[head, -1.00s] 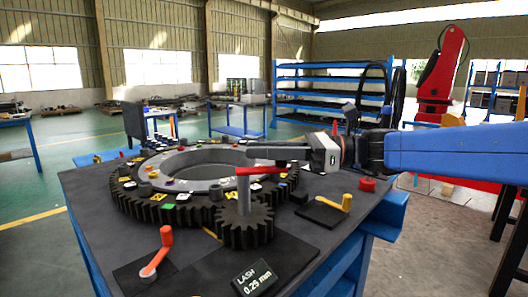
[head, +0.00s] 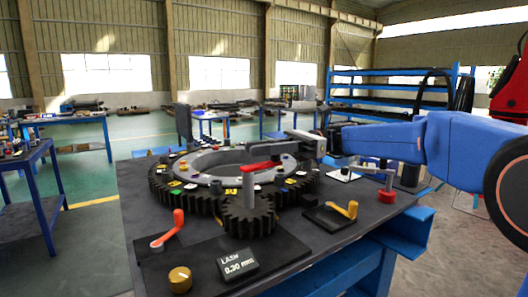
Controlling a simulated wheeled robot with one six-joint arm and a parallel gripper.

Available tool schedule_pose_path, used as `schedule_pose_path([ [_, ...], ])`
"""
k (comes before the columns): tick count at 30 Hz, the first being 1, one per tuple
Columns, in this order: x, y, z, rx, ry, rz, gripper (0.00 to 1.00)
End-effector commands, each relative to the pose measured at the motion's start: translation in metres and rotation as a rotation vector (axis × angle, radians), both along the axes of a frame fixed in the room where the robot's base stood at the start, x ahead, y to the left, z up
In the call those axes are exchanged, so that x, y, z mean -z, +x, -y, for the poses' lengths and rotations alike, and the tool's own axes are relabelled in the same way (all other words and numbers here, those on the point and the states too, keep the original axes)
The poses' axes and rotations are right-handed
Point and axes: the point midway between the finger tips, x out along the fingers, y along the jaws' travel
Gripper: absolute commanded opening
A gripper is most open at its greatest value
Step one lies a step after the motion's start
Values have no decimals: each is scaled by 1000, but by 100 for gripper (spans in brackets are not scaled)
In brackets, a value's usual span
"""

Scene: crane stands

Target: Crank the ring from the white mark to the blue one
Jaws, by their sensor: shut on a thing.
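The large dark toothed ring (head: 163,191) lies flat on the table, with several small coloured tags and studs on top. I cannot tell the white and blue marks apart from the other tags. A small dark pinion (head: 249,219) meshes with the ring's near side. A grey post stands on it with a red crank (head: 260,166) on top. My gripper (head: 268,149) reaches in from the right and is shut at the crank's outer end; the jaws hide the grip itself.
A display (head: 238,263) in front of the pinion reads LASH 0.20 mm. An orange lever (head: 170,232) and a gold knob (head: 180,280) stand at the near left. A yellow lever (head: 345,210) and a red knob (head: 387,196) are at the right.

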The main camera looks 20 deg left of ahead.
Motion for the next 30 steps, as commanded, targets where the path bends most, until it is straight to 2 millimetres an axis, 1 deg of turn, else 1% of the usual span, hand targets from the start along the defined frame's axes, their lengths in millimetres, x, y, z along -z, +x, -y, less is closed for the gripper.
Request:
schedule_pose_path([
  [3,0,5,-4,-45,1,1,0],
  [12,0,6,-7,-122,1,1,0],
  [27,-1,5,-8,-136,1,0,0],
  [28,-1,5,-8,-136,1,0,25],
  [30,-1,5,-8,-136,1,0,39],
])
